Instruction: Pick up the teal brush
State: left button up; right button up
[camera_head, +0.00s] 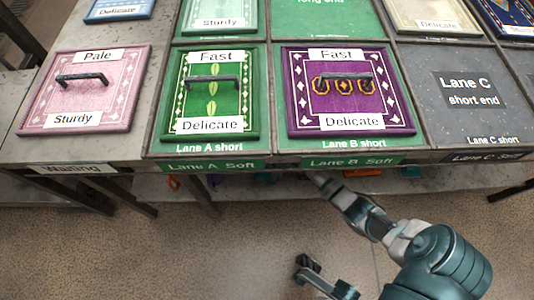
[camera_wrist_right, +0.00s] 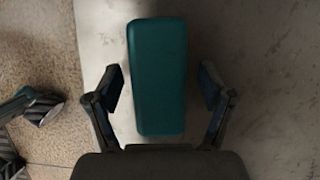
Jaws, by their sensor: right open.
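The teal brush (camera_wrist_right: 157,78) shows in the right wrist view as a long teal block on a grey, marked surface. My right gripper (camera_wrist_right: 158,88) is open, with one finger on each side of the brush's lower half and a visible gap on both sides. Whether the fingers are down at its height is hard to tell. In the head view my right arm reaches under the table's front edge, its gripper end (camera_head: 322,182) partly hidden; I cannot make out the brush there. A dark gripper-like part (camera_head: 308,268), apparently my left gripper, hangs low over the floor, its jaw state unclear.
The tabletop carries a pink rug (camera_head: 60,100), a green rug (camera_head: 192,88) and a purple rug (camera_head: 308,105), with handles on top. A lower shelf (camera_head: 360,182) under the front edge holds small coloured items, including an orange one (camera_head: 174,183). The floor in front is clear.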

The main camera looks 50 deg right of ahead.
jog(key=shift+f, duration=0.2)
jog(key=shift+f, duration=0.1)
dwell(0.4)
jog(key=c, duration=1.3)
